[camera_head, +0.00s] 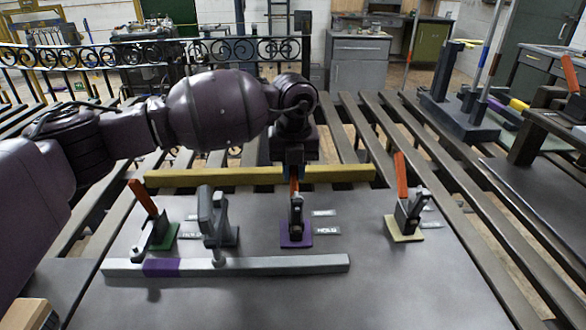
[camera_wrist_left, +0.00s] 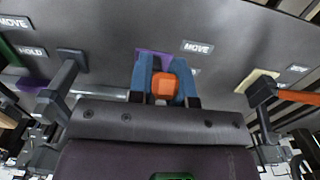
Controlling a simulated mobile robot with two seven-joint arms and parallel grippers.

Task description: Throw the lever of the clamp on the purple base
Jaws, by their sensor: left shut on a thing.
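The clamp on the purple base (camera_head: 296,236) stands in the middle of the grey plate, its orange lever (camera_head: 294,186) pointing up. My left gripper (camera_head: 294,173) comes down from above and is shut on this orange lever near its top. In the left wrist view the lever's orange end (camera_wrist_left: 165,85) sits between the blue fingers, with the purple base (camera_wrist_left: 150,58) behind. My right gripper is not in view.
A clamp on a green base (camera_head: 163,238) stands left and one on a cream base (camera_head: 404,232) right, both with orange levers. A grey upright bracket (camera_head: 213,218) stands left of the purple base. A grey bar (camera_head: 290,264) with a purple band lies in front, a yellow bar (camera_head: 200,178) behind.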

